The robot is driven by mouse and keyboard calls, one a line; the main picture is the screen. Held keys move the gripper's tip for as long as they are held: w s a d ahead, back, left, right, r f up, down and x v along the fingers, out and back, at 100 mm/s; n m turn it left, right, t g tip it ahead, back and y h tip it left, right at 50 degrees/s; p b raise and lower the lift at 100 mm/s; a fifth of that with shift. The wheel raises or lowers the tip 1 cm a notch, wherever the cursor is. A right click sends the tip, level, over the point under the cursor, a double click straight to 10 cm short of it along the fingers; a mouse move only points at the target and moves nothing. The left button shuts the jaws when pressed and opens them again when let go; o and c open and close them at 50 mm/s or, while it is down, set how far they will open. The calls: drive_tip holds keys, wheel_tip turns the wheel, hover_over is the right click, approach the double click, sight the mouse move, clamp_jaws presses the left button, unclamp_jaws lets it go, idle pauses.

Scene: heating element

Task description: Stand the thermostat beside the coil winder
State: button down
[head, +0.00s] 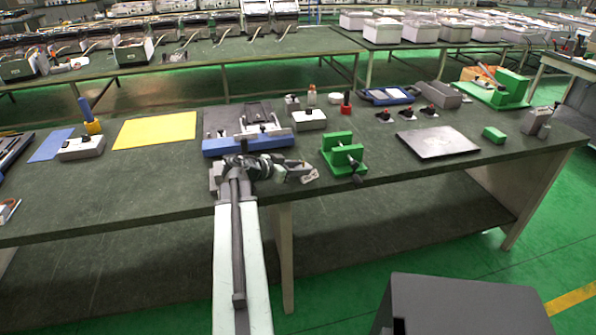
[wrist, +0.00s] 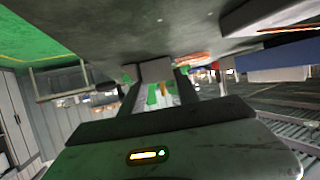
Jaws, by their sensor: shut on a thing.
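My gripper (wrist: 157,85) is shut on a small grey block, which I take for the thermostat (wrist: 156,69); it sits between the two dark fingers in the wrist view. In the head view my gripper (head: 299,171) is near the table's front edge, with the small pale block (head: 310,176) at its tip. A green frame with two uprights and a dark crank, likely the coil winder (head: 345,151), stands close to the right of the gripper. The held block looks apart from it. The block's far side is hidden.
A dark flat plate (head: 438,143) lies right of the green frame. A blue-fronted fixture (head: 248,145) is behind my arm, and a grey box with a black knob (head: 309,120) stands behind the gripper. Bare tabletop (head: 385,170) shows between the green frame and the plate.

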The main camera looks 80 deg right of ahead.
drive_tip(key=shift+f, duration=0.15)
drive_tip(key=c, duration=0.9)
unclamp_jaws()
drive_tip(key=shift+r, duration=0.35)
drive_tip(key=p+v, duration=0.4)
drive_tip(key=v, duration=0.6)
drive_tip(key=shift+w+a+r, duration=0.1)
drive_tip(key=shift+w+a, duration=0.1)
drive_tip(key=shift+a, duration=0.15)
drive_tip(key=shift+w+a+p, duration=0.35)
drive_tip(key=shift+w+a, duration=0.05)
